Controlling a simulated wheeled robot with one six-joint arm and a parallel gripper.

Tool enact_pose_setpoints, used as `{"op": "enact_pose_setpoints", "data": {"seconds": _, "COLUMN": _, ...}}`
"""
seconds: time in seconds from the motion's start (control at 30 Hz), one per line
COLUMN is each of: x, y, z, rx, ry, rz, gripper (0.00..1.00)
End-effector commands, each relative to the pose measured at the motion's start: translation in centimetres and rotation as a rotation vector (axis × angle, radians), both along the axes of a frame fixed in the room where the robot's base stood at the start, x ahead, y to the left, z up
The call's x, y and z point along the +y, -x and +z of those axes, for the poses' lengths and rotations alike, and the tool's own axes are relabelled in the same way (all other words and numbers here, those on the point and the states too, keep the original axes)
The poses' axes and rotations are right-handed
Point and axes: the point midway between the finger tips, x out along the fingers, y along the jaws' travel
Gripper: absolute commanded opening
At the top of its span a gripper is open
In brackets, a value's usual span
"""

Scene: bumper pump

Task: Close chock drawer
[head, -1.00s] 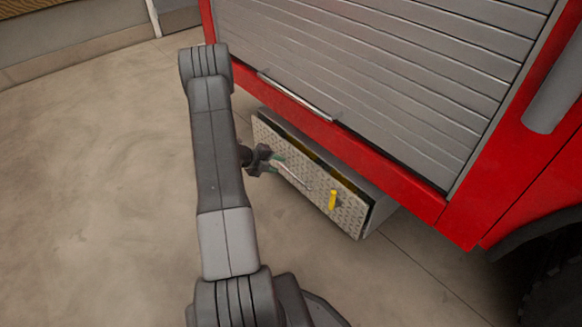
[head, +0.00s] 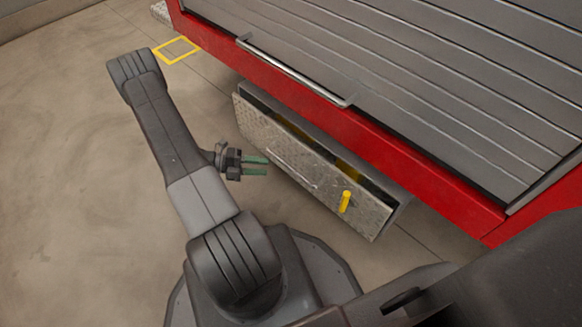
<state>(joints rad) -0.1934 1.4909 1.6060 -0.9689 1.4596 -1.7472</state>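The chock drawer (head: 310,166) sticks out from under the red truck body, partly open. Its front is a grey tread-plate panel with a thin handle bar and a yellow latch knob (head: 345,201) toward the right end. A dark gap with some yellow inside shows behind the panel's top edge. My gripper (head: 262,165) is left of the drawer front, its two green-tipped fingers pointing right toward the panel. The fingers are apart with nothing visible between them. I cannot tell whether the tips touch the panel.
The red truck body (head: 380,150) overhangs the drawer, with a grey roller shutter (head: 420,70) and a shutter bar (head: 295,72) above. The concrete floor (head: 70,170) on the left is clear. A yellow square marking (head: 176,51) lies on the floor at the back.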

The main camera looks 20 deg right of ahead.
Motion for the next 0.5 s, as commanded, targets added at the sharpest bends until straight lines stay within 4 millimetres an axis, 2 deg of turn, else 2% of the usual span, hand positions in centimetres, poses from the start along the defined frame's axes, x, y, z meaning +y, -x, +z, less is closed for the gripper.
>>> {"op": "enact_pose_setpoints", "data": {"seconds": 0.03, "x": -1.1, "y": 0.5, "z": -0.4, "rx": 0.003, "ry": 0.001, "rz": -0.005, "gripper": 0.36}}
{"op": "enact_pose_setpoints", "data": {"seconds": 0.2, "x": -4.3, "y": 1.8, "z": -1.0, "rx": 0.003, "ry": 0.000, "rz": -0.004, "gripper": 0.36}}
{"op": "enact_pose_setpoints", "data": {"seconds": 0.5, "x": -8.5, "y": 3.6, "z": -1.5, "rx": 0.000, "ry": -0.002, "rz": -0.001, "gripper": 0.36}}
